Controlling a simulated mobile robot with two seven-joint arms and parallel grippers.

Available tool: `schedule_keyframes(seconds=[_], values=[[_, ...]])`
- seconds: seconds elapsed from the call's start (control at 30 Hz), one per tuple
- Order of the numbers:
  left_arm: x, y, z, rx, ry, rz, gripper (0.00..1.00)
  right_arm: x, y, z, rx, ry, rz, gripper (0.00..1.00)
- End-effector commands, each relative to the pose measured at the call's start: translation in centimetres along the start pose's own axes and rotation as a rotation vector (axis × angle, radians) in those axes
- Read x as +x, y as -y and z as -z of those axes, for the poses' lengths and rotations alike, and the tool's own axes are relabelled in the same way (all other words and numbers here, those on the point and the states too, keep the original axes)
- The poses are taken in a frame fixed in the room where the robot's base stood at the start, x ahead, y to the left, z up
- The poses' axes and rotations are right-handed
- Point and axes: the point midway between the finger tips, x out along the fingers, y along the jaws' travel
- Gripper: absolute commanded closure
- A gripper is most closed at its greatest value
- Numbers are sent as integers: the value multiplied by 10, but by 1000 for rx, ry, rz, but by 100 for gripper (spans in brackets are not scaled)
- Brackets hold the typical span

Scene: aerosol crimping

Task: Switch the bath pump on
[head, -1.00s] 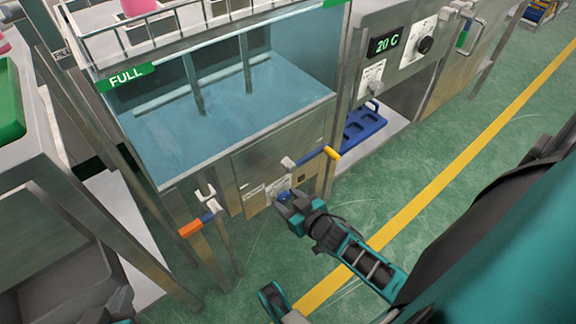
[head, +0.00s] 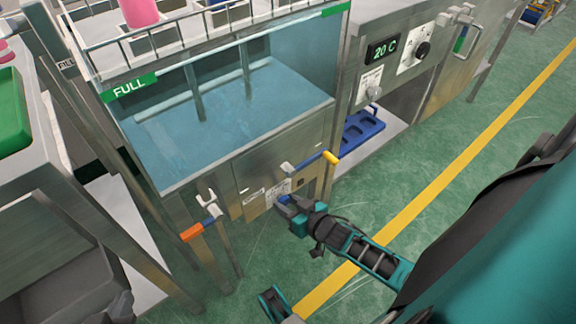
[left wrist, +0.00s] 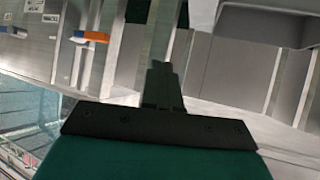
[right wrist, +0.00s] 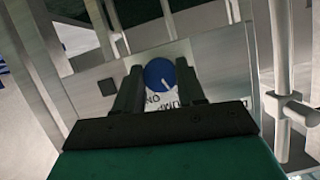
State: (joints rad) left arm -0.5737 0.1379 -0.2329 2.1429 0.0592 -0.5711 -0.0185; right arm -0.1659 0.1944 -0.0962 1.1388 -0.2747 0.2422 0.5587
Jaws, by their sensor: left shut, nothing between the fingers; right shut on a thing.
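A pale mark shows at the knob's lower edge, towards the word ON. My right gripper (right wrist: 158,82) is shut on the knob, one finger on each side. In the head view my right gripper (head: 286,203) is at the front panel below the water bath (head: 230,110). My left gripper (left wrist: 160,75) is shut and empty, away from the panel; I cannot make it out surely in the head view.
A yellow-handled valve (head: 331,157) is just above my right gripper. An orange-handled valve (head: 192,232) is on the left. A cabinet with a 20 C display (head: 384,48) stands right of the bath. Green floor is open at the front right.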

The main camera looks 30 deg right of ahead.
Motion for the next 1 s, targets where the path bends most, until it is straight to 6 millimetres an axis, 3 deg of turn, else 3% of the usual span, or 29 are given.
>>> schedule_keyframes(seconds=[0.6, 1.0], values=[[4, 2, -11, 2, 13, 3, 100, 2, -4, -2, 520, -1, 217, 91], [6, -3, -6, 4, 0, -13, 100, 2, -4, -1, 744, -2, 308, 91]])
